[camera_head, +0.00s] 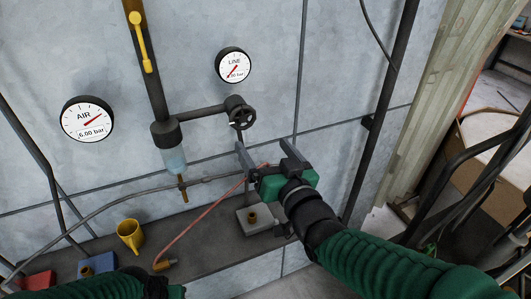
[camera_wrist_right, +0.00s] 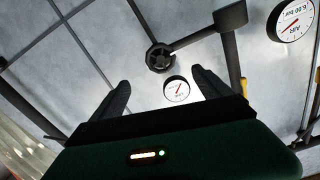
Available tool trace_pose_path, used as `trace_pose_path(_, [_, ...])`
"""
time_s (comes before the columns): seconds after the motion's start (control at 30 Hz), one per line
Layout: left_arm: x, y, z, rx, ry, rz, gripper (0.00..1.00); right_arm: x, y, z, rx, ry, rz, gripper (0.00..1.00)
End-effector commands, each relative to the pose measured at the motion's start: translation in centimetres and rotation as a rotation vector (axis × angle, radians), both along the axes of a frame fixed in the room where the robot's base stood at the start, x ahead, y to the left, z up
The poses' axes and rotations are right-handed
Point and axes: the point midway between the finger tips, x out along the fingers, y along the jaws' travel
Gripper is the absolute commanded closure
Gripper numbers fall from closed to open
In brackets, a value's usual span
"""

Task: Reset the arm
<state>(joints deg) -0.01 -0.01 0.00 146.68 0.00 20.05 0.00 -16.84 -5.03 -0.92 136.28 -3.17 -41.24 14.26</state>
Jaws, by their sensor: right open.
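My right gripper (camera_head: 267,150) is raised in front of the grey wall, below the handwheel valve (camera_head: 242,114). Its two dark fingers are spread with nothing between them. In the right wrist view the open right gripper (camera_wrist_right: 160,76) faces the wall, with the valve (camera_wrist_right: 159,58) and the LINE gauge (camera_wrist_right: 176,90) seen beyond the fingers. My left arm's green sleeve (camera_head: 95,288) lies along the bottom left edge of the head view. A dark wrist part shows at its end, but the left gripper's fingers cannot be made out.
The AIR gauge (camera_head: 87,119) reads 6.00 bar. A yellow lever (camera_head: 142,45) is on the dark pipe.

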Motion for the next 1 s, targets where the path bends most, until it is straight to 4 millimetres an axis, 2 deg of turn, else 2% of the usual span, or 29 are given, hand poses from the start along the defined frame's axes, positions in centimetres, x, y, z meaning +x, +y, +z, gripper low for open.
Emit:
trace_pose_path(0.33, [0.0,0.0,0.0,0.0,0.0,0.0,0.64,0.0,-0.1,-0.1,-0.002,0.003,-0.001,0.11])
trace_pose_path(0.37, [0.0,0.0,-0.2,0.0,0.0,0.0,0.64,0.0,-0.2,-0.6,-0.006,0.012,-0.004,0.11])
trace_pose_path(0.43, [0.0,0.0,-0.8,0.0,0.0,0.0,0.64,0.1,-0.9,-2.8,-0.029,0.061,-0.019,0.11])
trace_pose_path(0.47, [0.0,0.0,-1.2,0.0,0.0,0.0,0.64,0.1,-1.4,-4.3,-0.045,0.096,-0.03,0.11])
trace_pose_path(0.53, [0.0,0.0,-2.4,0.0,0.0,0.0,0.64,-0.2,-3.1,-9.3,-0.098,0.214,-0.061,0.11])
trace_pose_path(0.63, [0.0,0.0,-4.3,0.0,0.0,0.0,0.64,-2.1,-6.2,-17.8,-0.187,0.439,-0.104,0.11])
trace_pose_path(0.7, [0.0,0.0,-5.5,0.0,0.0,0.0,0.64,-4.4,-8.4,-23.5,-0.244,0.607,-0.128,0.11])
trace_pose_path(0.77, [0.0,0.0,-6.6,0.0,0.0,0.0,0.64,-7.0,-10.2,-28.1,-0.286,0.756,-0.142,0.11])
trace_pose_path(0.8, [0.0,0.0,-7.2,0.0,0.0,0.0,0.64,-8.9,-11.3,-30.7,-0.31,0.852,-0.147,0.11])
trace_pose_path(0.9, [0.0,0.0,-8.5,0.0,0.0,0.0,0.64,-13.8,-13.3,-35.8,-0.352,1.067,-0.145,0.11])
trace_pose_path(1.0, [0.0,0.0,-9.2,0.0,0.0,0.0,0.64,-17.6,-14.3,-38.4,-0.374,1.215,-0.135,0.11])
